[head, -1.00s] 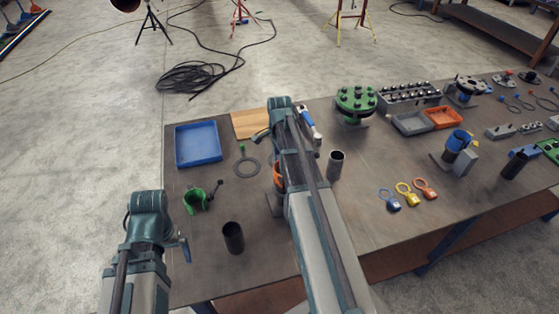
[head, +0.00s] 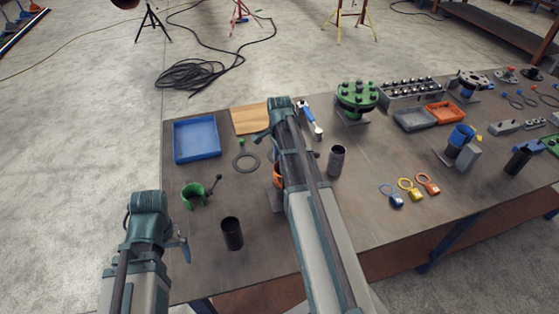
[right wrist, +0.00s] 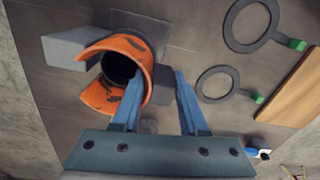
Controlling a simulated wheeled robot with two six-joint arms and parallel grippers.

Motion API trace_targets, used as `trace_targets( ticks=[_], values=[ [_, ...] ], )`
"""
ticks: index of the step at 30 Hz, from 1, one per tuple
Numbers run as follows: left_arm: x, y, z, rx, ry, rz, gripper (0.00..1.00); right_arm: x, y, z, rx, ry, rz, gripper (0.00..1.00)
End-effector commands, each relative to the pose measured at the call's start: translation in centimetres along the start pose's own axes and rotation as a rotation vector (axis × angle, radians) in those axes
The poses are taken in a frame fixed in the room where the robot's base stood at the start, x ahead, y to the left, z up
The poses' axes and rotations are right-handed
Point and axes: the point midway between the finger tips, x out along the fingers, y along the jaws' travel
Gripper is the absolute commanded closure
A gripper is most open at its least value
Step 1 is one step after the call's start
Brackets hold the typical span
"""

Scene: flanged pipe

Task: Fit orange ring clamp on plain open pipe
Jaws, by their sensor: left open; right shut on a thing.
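The orange ring clamp (right wrist: 101,96) is in the right wrist view, C-shaped and scuffed with dark marks. It curves around a dark round pipe opening (right wrist: 119,68); how fully it is seated I cannot tell. My left gripper (head: 183,247) is open and empty, at the table's left edge, away from the clamp.
A green clamp (head: 193,195) with a lever and two dark upright pipes, one in front (head: 232,234) and one to the right (head: 337,161), stand nearby. A blue tray (head: 197,140), a flat ring (head: 246,162) and a wooden board (head: 250,119) lie behind.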

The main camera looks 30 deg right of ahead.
Motion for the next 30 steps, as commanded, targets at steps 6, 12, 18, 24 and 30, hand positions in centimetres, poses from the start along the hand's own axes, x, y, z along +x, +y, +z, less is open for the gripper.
trace_targets(
  ticks=[6,12,18,24,30],
  values=[
    [0.12,0.01,-0.01,0.0,0.0,0.0,0.0,0.12,0.01,0.0,0.0,0.0,0.0,1.0],
    [0.15,0.02,-0.01,0.0,0.0,0.0,0.0,0.15,0.01,0.0,0.0,0.0,0.0,1.0],
    [0.23,0.02,-0.01,0.0,0.0,0.0,0.0,0.23,0.02,0.0,0.0,0.0,0.0,1.0],
    [0.23,0.02,-0.01,0.0,0.0,0.0,0.0,0.24,0.02,0.0,0.0,0.0,0.0,0.28],
    [0.24,0.02,-0.01,0.0,0.0,0.0,0.0,0.24,0.01,0.0,0.0,0.0,0.0,0.22]
  ],
)
